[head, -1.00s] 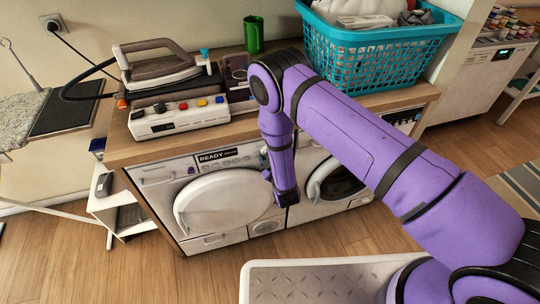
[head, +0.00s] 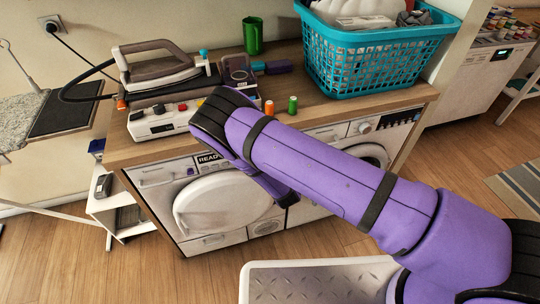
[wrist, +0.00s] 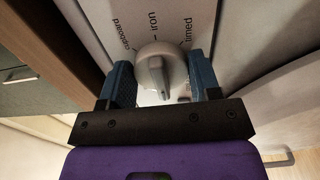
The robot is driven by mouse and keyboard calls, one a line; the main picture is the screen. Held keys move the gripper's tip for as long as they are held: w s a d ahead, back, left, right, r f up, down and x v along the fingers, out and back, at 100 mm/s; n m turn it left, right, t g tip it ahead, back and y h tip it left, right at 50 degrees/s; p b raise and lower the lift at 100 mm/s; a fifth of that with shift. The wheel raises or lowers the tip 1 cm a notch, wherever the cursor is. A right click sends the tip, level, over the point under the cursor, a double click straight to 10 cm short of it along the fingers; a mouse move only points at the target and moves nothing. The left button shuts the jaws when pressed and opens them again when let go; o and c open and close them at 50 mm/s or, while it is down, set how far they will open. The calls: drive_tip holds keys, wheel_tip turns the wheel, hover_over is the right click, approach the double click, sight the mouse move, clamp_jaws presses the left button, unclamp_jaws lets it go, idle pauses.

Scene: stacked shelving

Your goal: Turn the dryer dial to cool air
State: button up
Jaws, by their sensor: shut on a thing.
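In the wrist view, my gripper (wrist: 160,74) has one blue finger on each side of a round silver dial (wrist: 158,66) and is shut on it. The dial's raised grip runs nearly up and down, slightly tilted. The words "cupboard", "iron" and "timed" are printed on the pale panel (wrist: 140,18) beyond it; no cool air label is readable. In the head view, the left machine (head: 222,205) has a display beginning "READ", partly covered by my arm. My arm hides the gripper and the held dial there.
The right machine (head: 328,134) shows another dial (head: 362,127). On the wooden counter (head: 330,105) stand an iron (head: 165,70), a white power strip (head: 160,122), small spools (head: 292,105), a green cup (head: 253,36) and a teal basket (head: 372,60).

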drive_tip(key=n, duration=0.4)
drive_tip(key=shift+s+n, duration=0.1)
drive_tip(key=shift+n, duration=0.3)
drive_tip(key=shift+r+n, duration=0.1)
drive_tip(key=shift+n, duration=1.7)
drive_tip(key=o, duration=0.9)
drive_tip(key=shift+c, duration=0.2)
drive_tip(key=v, duration=1)
drive_tip(key=shift+s, duration=0.35)
